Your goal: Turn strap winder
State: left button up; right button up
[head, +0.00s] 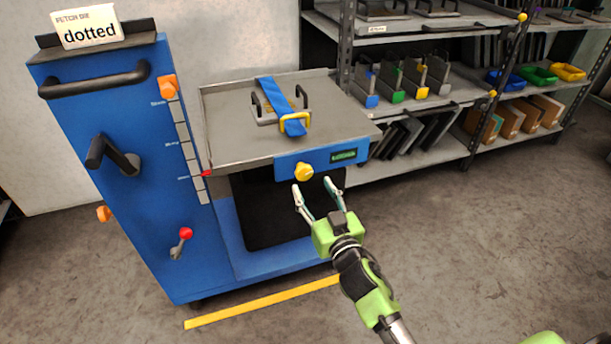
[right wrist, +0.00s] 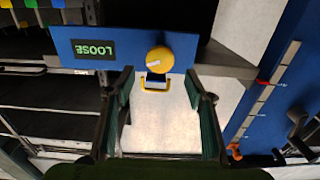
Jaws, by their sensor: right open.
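The yellow round knob (head: 304,172) sits on the blue front panel (head: 288,166) of the cart's table. In the right wrist view the knob (right wrist: 160,60) has a pale pointer mark, and the display (right wrist: 95,49) beside it reads LOOSE upside down. A blue strap (head: 272,95) lies across a handled die (head: 268,117) on the tabletop, with a yellow buckle (head: 297,120) at its front end. My right gripper (head: 312,184) is open and empty, just in front of and below the knob, apart from it. In the right wrist view the knob shows between and beyond the fingertips (right wrist: 160,76). My left gripper is not seen.
The cart's blue column (head: 130,180) has a black crank (head: 112,157), a red-knobbed lever (head: 181,242) and a sign (head: 87,27) reading "dotted". Shelves (head: 430,106) with dies and bins stand behind right. A yellow line (head: 262,302) marks the floor; the floor to the right is clear.

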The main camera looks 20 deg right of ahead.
aim_at(305, 173)
jog(key=w, duration=0.6)
jog(key=shift+w+a+b, duration=0.15)
jog(key=shift+w+b, duration=0.15)
jog(key=shift+b, duration=0.05)
jog(key=c, duration=1.1)
